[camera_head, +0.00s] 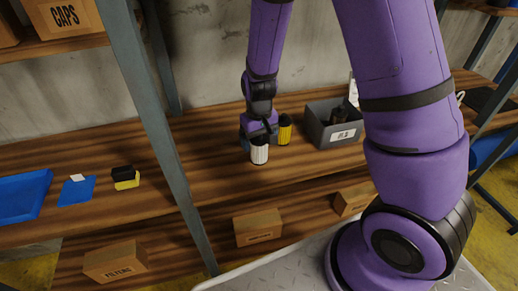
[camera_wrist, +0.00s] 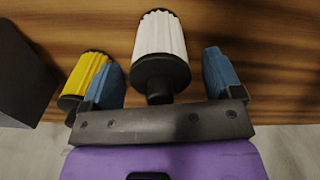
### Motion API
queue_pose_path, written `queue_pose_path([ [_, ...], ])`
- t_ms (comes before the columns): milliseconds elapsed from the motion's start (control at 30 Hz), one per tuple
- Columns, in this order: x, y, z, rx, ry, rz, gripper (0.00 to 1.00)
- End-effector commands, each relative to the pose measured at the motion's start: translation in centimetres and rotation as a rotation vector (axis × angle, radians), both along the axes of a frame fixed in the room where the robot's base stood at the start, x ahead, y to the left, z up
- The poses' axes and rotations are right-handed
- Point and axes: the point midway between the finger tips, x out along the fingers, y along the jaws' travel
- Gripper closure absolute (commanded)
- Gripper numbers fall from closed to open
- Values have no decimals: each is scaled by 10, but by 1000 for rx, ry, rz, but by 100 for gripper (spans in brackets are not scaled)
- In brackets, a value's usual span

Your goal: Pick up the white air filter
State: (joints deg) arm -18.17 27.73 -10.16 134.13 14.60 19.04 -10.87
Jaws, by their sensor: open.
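The white air filter (camera_head: 259,151) has pleated white sides and black ends and is on the wooden shelf in the head view. In the wrist view the white air filter (camera_wrist: 160,38) lies between the two blue fingers of my gripper (camera_wrist: 166,82), its black end and short neck toward the palm. Gaps show between the filter and both fingers, so the gripper is open around it. In the head view my gripper (camera_head: 256,137) is at the filter, and the arm partly hides it.
A yellow filter (camera_head: 285,130) stands close to the right of the white one; in the wrist view the yellow filter (camera_wrist: 84,76) is just beyond the left finger. A grey bin (camera_head: 332,136) stands farther right. A metal post (camera_head: 150,120) rises at left.

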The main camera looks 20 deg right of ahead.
Motion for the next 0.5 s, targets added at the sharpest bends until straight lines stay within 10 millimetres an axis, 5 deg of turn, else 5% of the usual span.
queue_pose_path([
  [267, 0, 0, -3, 1, 0, 0, 15],
  [500, 0, 0, -3, 0, 0, 0, 68],
])
